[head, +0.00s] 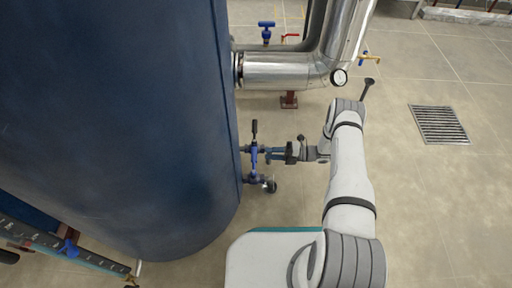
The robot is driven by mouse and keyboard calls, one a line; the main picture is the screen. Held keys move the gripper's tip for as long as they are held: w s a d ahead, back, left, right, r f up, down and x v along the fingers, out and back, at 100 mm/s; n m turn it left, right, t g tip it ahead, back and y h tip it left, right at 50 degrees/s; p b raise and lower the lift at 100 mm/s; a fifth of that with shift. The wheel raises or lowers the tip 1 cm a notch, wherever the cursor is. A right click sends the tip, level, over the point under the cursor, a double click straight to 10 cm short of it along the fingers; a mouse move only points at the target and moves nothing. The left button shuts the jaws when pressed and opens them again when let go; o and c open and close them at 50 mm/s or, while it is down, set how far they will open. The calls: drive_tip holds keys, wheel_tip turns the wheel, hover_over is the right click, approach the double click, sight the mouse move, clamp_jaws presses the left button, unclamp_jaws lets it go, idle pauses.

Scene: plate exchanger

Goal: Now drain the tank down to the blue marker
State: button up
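The large dark blue tank (110,110) fills the left half of the head view. At its lower right side, a blue valve (254,150) with an upright dark handle (254,128) sits on a short pipe. A second blue fitting (258,180) with a round dark end is just below it. My gripper (287,152) is to the right of the valve, pointing left toward it, at or close to the pipe end. I cannot tell whether it touches anything or whether its fingers are open. I cannot make out a blue marker or the liquid level.
A floor drain grate (438,125) lies to the right on open tiled floor. A dark beam (60,245) crosses the lower left.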

sight(254, 152)
drive_tip(key=a+b, duration=0.2)
drive_tip(key=a, duration=0.5)
drive_tip(key=shift+a+f, duration=0.1)
drive_tip(key=shift+a, duration=0.15)
clamp_jaws()
idle(0.3)
